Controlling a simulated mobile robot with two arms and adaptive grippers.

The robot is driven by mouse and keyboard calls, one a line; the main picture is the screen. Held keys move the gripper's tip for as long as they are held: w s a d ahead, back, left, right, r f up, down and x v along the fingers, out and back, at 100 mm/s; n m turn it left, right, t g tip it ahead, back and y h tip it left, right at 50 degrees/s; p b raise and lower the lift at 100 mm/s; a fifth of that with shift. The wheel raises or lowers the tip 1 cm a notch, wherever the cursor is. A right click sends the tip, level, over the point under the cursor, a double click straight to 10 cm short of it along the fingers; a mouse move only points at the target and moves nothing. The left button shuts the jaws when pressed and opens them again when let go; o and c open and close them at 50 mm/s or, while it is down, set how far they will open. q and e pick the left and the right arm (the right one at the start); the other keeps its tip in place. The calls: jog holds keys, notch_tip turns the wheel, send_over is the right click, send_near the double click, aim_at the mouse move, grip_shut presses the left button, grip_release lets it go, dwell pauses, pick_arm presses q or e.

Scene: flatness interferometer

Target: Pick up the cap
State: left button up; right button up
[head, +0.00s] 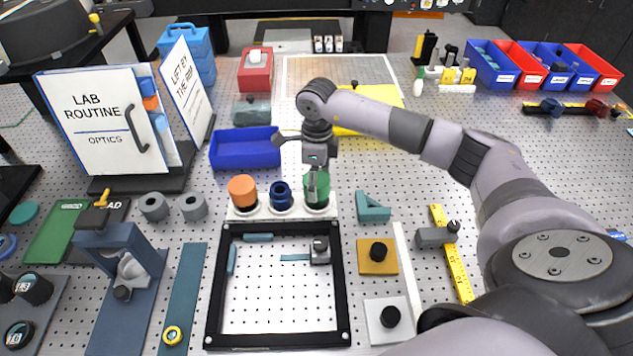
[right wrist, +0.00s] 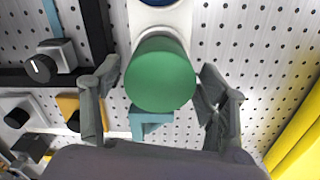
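A green round cap (head: 323,187) sits at the right end of a white holder (head: 260,214), in a row with an orange cap (head: 243,188) and a dark blue ringed piece (head: 280,193). My right gripper (head: 315,184) points down at the green cap and partly covers it. In the right wrist view the green cap (right wrist: 160,75) lies between the two spread fingers of my right gripper (right wrist: 160,88), with a gap on each side. The gripper is open and holds nothing. My left gripper is in neither view.
A black square frame (head: 214,290) lies just in front of the holder. A blue open bin (head: 245,150) stands behind it. A teal bracket (head: 373,206) and a yellow-brown plate (head: 377,264) lie to the right. A binder (head: 104,120) stands at left.

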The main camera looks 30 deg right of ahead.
jog(key=c, duration=0.8)
jog(key=shift+r, duration=0.15)
jog(key=shift+r+b, duration=0.3)
jog(key=shift+r, duration=0.3)
notch_tip(320, 180, up, 18)
jog(key=b, duration=0.3)
notch_tip(320, 180, down, 9)
jog(key=n+p, duration=0.2)
jog(key=n, duration=0.6)
jog(key=shift+s+f+n, duration=0.15)
jog(key=shift+f+n, duration=0.45)
jog(key=shift+f+b, duration=1.35)
jog(key=shift+f, duration=1.1)
